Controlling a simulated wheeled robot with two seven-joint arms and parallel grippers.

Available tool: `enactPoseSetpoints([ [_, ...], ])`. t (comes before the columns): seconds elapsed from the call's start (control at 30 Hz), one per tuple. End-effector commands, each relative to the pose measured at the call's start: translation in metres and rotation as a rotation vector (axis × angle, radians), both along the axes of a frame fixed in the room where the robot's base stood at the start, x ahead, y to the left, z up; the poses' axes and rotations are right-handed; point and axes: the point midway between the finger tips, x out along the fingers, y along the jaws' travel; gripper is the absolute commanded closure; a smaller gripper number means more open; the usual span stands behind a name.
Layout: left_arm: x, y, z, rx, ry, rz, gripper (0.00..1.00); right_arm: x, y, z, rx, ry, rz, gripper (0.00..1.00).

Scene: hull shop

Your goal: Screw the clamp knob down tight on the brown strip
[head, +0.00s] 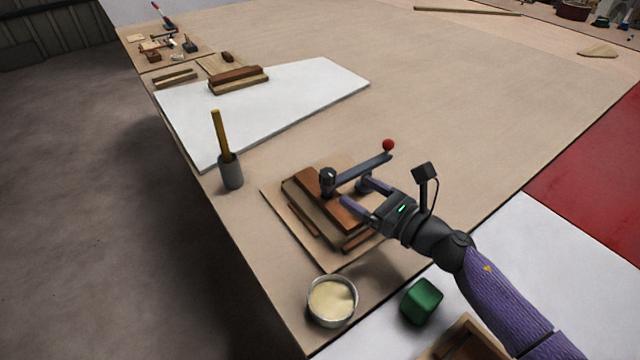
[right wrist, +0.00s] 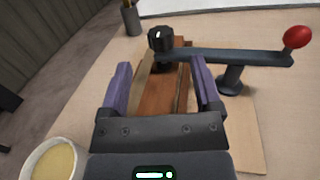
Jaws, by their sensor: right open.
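The black clamp knob (head: 327,181) stands at the end of a grey clamp arm (head: 360,173), over the brown strip (head: 342,209). In the right wrist view the knob (right wrist: 161,40) is upright above the far end of the strip (right wrist: 163,95). The clamp arm ends in a red ball (head: 388,145) on the right. My right gripper (head: 354,192) is open and empty, low over the strip, short of the knob. In the right wrist view its two purple fingers (right wrist: 162,82) straddle the strip's line, apart from the knob. I cannot see whether the knob presses the strip. My left gripper is not in view.
The clamp post (right wrist: 231,80) stands right of the fingers. A bowl of cream paste (head: 332,300) and a green block (head: 421,301) lie nearer. A grey pot with a yellow-handled tool (head: 231,172) stands left, near the table edge. The table beyond is mostly clear.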

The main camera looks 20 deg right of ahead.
Motion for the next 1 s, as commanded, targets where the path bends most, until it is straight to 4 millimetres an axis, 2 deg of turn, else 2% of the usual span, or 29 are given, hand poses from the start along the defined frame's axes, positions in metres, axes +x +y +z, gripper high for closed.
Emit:
enactPoseSetpoints([
  [0.03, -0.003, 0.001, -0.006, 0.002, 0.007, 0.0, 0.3, 0.002, 0.001, -0.007, 0.001, 0.003, 0.0, 0.19],
  [0.13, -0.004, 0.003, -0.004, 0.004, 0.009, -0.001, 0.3, 0.016, 0.009, -0.003, 0.002, -0.001, 0.001, 0.19],
  [0.3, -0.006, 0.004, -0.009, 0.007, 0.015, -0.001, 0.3, 0.051, 0.03, -0.002, 0.002, -0.002, 0.0, 0.19],
  [0.5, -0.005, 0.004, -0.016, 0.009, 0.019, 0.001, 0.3, 0.078, 0.047, -0.003, 0.001, 0.0, -0.001, 0.19],
  [0.87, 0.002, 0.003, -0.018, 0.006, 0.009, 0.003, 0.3, 0.085, 0.051, -0.001, 0.0, 0.0, 0.0, 0.19],
  [1.0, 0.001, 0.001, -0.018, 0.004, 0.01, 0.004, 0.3, 0.085, 0.051, -0.002, 0.0, 0.0, 0.0, 0.48],
])
